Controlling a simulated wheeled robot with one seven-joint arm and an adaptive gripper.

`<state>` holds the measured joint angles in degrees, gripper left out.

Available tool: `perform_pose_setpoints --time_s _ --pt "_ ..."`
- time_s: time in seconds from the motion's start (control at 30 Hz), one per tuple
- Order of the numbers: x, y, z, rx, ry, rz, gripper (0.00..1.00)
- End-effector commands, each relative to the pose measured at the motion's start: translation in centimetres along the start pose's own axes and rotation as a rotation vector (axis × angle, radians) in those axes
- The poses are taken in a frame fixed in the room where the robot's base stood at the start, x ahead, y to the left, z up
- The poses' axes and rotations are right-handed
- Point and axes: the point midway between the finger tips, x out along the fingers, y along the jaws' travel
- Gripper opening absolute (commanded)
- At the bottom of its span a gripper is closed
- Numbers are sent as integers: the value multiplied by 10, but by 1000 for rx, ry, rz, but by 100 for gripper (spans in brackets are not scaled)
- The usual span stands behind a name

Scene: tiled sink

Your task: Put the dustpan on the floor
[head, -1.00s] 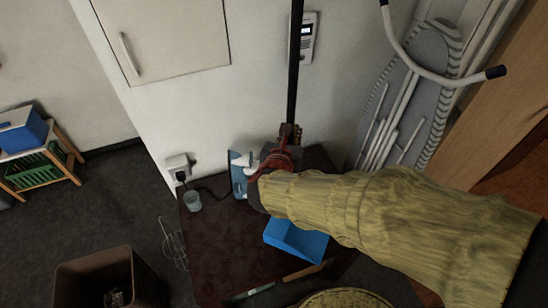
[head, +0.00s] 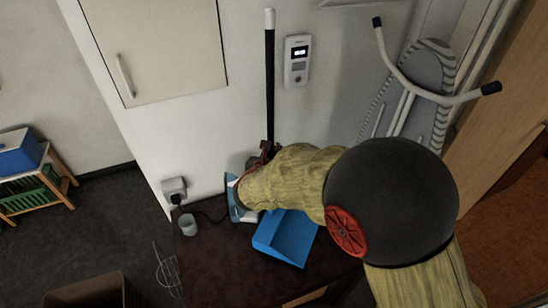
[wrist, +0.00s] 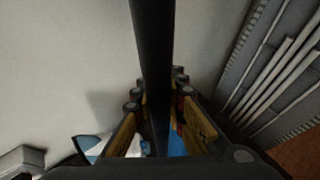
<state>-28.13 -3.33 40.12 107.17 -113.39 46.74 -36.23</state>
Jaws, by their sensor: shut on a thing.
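The dustpan has a blue scoop (head: 284,238) and a long black upright handle with a pale tip (head: 270,75). The scoop is over the dark red tabletop; I cannot tell whether it touches it. My gripper (head: 266,152) is partly hidden by my arm in the head view. In the wrist view my gripper (wrist: 157,90) is shut around the black handle (wrist: 153,45), with blue showing below. The join between handle and scoop is hidden. The dark grey floor (head: 105,225) shows left of the table.
On the dark table (head: 215,265) stand a small cup (head: 188,225) and a blue-and-white appliance (head: 234,200) close to the scoop. A brown bin (head: 90,292) is at lower left. An ironing board (head: 425,75) leans at right. A rack with a blue box (head: 18,155) stands far left.

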Motion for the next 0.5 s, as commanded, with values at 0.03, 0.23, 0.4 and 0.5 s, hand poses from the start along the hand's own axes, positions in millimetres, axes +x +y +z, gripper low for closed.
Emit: perform_pose_setpoints --time_s 0.03,0.23,0.4,0.5 --pt "3 0 -9 -2 1 -1 0" --pt "9 0 -22 0 -1 0 0" --pt "8 0 -21 0 -1 0 0" --pt "9 0 -24 0 -1 0 0"
